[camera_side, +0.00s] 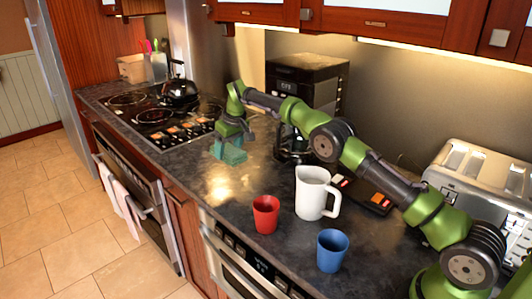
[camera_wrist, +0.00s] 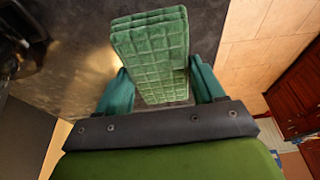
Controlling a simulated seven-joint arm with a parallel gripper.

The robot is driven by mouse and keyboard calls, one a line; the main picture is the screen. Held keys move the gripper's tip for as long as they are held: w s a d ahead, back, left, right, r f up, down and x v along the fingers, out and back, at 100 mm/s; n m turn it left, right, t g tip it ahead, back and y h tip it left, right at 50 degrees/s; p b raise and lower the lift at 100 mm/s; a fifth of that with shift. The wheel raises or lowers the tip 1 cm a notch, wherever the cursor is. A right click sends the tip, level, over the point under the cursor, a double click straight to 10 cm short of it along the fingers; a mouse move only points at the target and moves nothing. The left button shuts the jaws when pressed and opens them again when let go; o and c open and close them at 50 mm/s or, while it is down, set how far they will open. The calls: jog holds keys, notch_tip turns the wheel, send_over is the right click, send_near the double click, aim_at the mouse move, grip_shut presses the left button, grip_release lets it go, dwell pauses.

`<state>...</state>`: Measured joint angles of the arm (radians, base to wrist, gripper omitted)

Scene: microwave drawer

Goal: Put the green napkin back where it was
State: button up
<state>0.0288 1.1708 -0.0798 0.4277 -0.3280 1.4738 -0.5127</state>
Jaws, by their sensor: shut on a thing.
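The green napkin (camera_wrist: 150,45) is a folded, quilted cloth held between the two teal fingers of my gripper (camera_wrist: 158,68) in the wrist view. In the side view my gripper (camera_side: 231,146) points down over the dark counter (camera_side: 190,165), between the stove and the red cup. The napkin shows there as a small green patch (camera_side: 233,156) at the fingertips. I cannot tell whether its lower edge touches the counter.
A black stovetop (camera_side: 160,118) with a dark kettle (camera_side: 179,90) lies to the left. A red cup (camera_side: 265,214), white pitcher (camera_side: 312,192), blue cup (camera_side: 332,250) and silver toaster (camera_side: 480,185) stand to the right. A dark coffee machine (camera_side: 305,85) stands behind. The counter's front edge is close.

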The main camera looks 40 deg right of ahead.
jog(key=s+d+r+m, duration=0.25)
jog(key=d+r, duration=0.45)
jog(key=r, duration=0.4)
notch_tip(320, 180, up, 7)
jog(key=m+h, duration=0.1)
jog(key=m, duration=0.1)
send_over(272, 179)
jog(key=s, duration=0.1)
notch_tip(272, 179, down, 28)
jog(key=shift+a+r, duration=0.1)
jog(key=shift+f, duration=0.25)
jog(key=o, duration=1.2)
